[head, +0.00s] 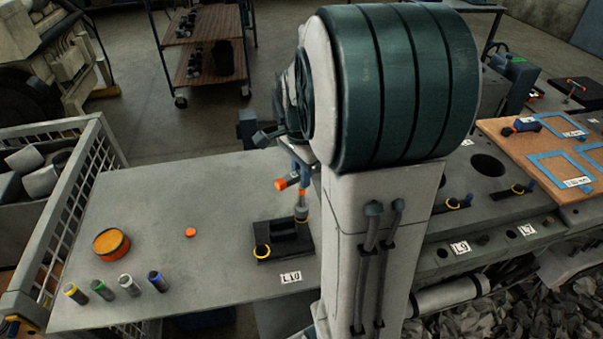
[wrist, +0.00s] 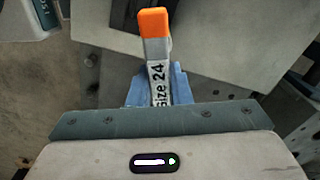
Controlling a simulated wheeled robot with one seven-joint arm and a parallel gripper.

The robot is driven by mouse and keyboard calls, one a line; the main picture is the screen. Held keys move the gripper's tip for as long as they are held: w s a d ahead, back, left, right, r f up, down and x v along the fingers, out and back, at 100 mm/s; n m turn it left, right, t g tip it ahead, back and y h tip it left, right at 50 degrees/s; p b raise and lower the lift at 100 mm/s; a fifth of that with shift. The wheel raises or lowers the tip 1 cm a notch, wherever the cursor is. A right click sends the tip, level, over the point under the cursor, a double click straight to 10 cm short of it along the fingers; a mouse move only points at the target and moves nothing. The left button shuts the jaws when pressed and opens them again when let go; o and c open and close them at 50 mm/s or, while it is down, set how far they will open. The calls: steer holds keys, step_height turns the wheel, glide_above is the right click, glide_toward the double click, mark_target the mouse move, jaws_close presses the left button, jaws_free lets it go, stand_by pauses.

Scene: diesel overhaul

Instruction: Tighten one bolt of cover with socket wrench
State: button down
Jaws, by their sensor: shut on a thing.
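My gripper (head: 300,172) is shut on the socket wrench (head: 286,184), which has an orange handle end. In the wrist view the wrench (wrist: 155,45) shows its orange end and a "size 24" label between the blue fingers of my gripper (wrist: 157,92). In the head view the wrench's grey socket end (head: 302,213) stands over the right end of a black cover (head: 283,240) by the L10 label. Contact with a bolt there cannot be told. A yellow-ringed bolt (head: 262,251) shows at the cover's left end. My arm hides the area to the right.
An orange tin (head: 111,244), a small orange disc (head: 190,232) and several colour-topped cylinders (head: 103,290) stand on the grey table (head: 170,195). A mesh crate (head: 77,190) borders the left. A wooden board (head: 540,150) with blue frames lies right.

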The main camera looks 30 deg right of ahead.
steer(key=n+b, duration=0.1)
steer(key=n, duration=0.6)
steer(key=shift+n+b, duration=0.65)
steer(key=shift+n, duration=2.95)
steer(key=shift+f, duration=0.1)
